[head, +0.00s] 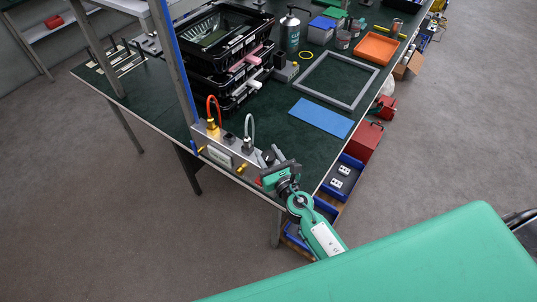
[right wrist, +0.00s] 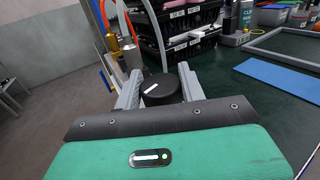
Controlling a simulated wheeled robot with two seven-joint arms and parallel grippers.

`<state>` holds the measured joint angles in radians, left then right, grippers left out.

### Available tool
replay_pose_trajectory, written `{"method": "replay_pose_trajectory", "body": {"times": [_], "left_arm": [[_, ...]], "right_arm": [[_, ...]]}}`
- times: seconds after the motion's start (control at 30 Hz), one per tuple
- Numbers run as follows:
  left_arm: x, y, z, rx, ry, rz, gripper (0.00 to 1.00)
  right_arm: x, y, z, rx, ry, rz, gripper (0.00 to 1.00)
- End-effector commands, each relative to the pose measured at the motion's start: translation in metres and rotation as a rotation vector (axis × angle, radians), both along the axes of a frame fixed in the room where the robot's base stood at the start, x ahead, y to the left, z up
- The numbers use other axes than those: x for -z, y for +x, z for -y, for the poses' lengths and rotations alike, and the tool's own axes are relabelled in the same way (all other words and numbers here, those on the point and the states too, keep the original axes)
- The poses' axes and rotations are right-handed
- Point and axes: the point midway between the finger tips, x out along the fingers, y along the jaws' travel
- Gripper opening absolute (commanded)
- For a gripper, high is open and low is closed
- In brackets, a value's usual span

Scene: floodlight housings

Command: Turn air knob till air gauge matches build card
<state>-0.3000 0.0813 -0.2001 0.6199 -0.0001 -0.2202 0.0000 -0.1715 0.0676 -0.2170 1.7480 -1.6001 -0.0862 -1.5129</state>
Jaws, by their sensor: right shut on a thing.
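My right gripper (head: 270,158) is at the table's near corner, beside a grey metal air unit (head: 219,153) with brass fittings and a red and a pale hose. In the right wrist view its two grey fingers (right wrist: 159,88) stand on either side of a round black knob (right wrist: 161,93) and are shut on it. The knob's top carries a white pointer line, slanting up to the right. I cannot make out an air gauge reading or a build card in either view. My left gripper is not in view.
Black crates (head: 222,58) are stacked behind the air unit. A grey frame (head: 337,80) and a blue sheet (head: 321,117) lie on the dark green tabletop. Blue bins (head: 341,177) and a red box (head: 367,141) sit beside the table's right edge. A post rises left of the unit.

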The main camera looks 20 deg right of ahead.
Motion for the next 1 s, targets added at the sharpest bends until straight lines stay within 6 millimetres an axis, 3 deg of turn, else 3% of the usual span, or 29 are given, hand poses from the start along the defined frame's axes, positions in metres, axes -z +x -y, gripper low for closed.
{"method": "replay_pose_trajectory", "body": {"times": [0.3,0.33,0.43,0.77,1.0], "left_arm": [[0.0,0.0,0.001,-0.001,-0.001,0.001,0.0],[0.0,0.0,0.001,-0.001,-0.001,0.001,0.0],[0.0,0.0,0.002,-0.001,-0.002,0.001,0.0],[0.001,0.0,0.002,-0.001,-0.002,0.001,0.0],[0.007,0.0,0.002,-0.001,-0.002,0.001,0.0]], "right_arm": [[0.001,0.0,0.0,0.001,-0.002,-0.001,0.18],[0.001,0.0,0.0,0.0,-0.002,-0.001,0.45],[0.001,0.0,0.0,0.0,-0.001,-0.001,0.61],[0.001,-0.003,0.0,0.0,-0.001,-0.001,0.61],[0.003,-0.033,0.005,0.0,0.0,-0.002,0.61]]}}
